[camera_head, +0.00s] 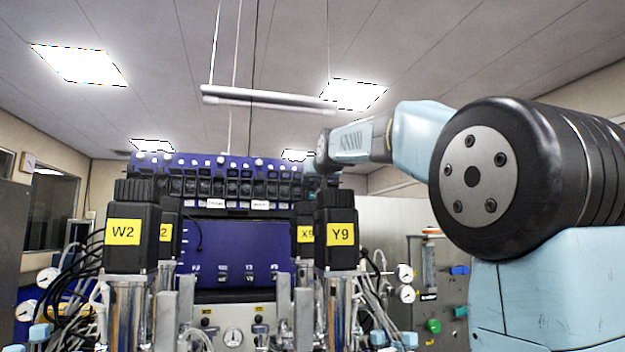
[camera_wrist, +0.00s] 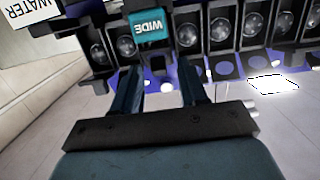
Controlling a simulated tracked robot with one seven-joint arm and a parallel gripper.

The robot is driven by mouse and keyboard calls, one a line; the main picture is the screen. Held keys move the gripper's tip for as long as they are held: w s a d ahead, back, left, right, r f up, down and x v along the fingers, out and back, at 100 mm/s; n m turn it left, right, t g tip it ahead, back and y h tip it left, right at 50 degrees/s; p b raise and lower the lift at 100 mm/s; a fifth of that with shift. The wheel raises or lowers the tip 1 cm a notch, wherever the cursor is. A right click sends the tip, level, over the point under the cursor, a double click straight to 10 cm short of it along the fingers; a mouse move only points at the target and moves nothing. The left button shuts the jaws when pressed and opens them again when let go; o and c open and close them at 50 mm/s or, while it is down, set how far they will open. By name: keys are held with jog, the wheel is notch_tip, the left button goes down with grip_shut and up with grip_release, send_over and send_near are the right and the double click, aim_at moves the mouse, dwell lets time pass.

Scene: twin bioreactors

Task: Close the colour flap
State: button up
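In the head view, the row of black units (camera_head: 217,187) runs along the top of the blue cabinet (camera_head: 235,248). My arm reaches to its right end, where my gripper is too small to make out.
A white "WATER" label (camera_wrist: 27,10) is at the upper left in the wrist view. In the head view, black motor heads marked W2 (camera_head: 132,258) and Y9 (camera_head: 337,258) stand before the cabinet. Cables (camera_head: 75,295) hang at the left; gauges (camera_head: 405,283) are at the right.

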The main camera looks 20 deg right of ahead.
jog(key=s+r, duration=0.1)
jog(key=s, duration=1.2)
jog(key=shift+s+r, duration=0.35)
jog(key=w+g, duration=0.1)
jog(key=w, duration=0.3)
jog(key=w+f+g, duration=0.1)
jog(key=w, duration=0.8)
jog(key=shift+f+g, duration=0.35)
jog(key=shift+g, duration=0.05)
jog(key=shift+c, duration=0.2)
grip_shut()
